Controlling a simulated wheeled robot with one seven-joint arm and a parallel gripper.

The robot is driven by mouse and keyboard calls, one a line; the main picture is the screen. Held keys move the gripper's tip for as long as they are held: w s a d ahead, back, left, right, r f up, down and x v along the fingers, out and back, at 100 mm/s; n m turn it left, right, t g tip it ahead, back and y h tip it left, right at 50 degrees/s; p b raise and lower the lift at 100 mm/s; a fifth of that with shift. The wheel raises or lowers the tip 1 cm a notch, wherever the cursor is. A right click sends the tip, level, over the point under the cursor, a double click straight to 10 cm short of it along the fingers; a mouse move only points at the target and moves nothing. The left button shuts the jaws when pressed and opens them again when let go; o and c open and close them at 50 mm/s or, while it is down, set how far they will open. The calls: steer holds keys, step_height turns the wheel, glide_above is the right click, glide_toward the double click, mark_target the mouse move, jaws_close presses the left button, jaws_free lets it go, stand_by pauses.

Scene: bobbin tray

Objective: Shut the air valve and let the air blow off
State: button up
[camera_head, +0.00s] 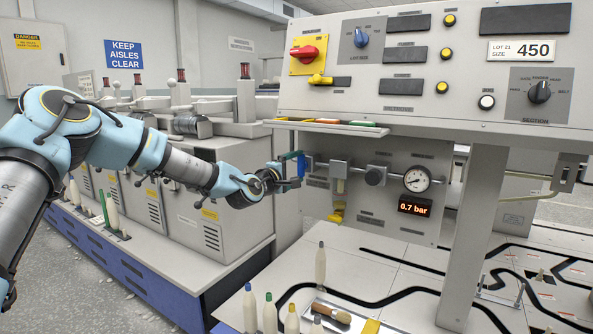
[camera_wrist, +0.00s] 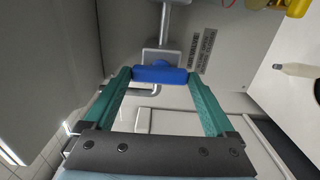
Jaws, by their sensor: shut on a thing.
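The air valve's blue handle (camera_head: 301,166) is at the left end of the air line on the grey panel. My gripper (camera_head: 292,158) is at this handle. In the wrist view the handle (camera_wrist: 159,75) lies crosswise between the teal fingertips of my gripper (camera_wrist: 160,78), which are shut on its two ends. The handle looks about upright in the head view. A round pressure gauge (camera_head: 417,179) sits on the panel to the right. The display (camera_head: 415,207) below it reads 0.7 bar.
A filter unit with a yellow bottom (camera_head: 337,213) hangs right of the valve, and a round knob (camera_head: 375,175) sits between it and the gauge. A shelf (camera_head: 330,127) juts out just above my gripper. Several bobbins, one of them pale (camera_head: 320,265), stand on the table below.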

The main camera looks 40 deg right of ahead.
stand_by(0.3)
steer(key=o, duration=1.1)
steer(key=shift+c, duration=0.2)
steer(key=shift+a, duration=0.15)
steer(key=b+v, duration=0.1)
steer(key=v, duration=0.9)
steer(key=shift+a, duration=0.3)
steer(key=shift+f, duration=0.1)
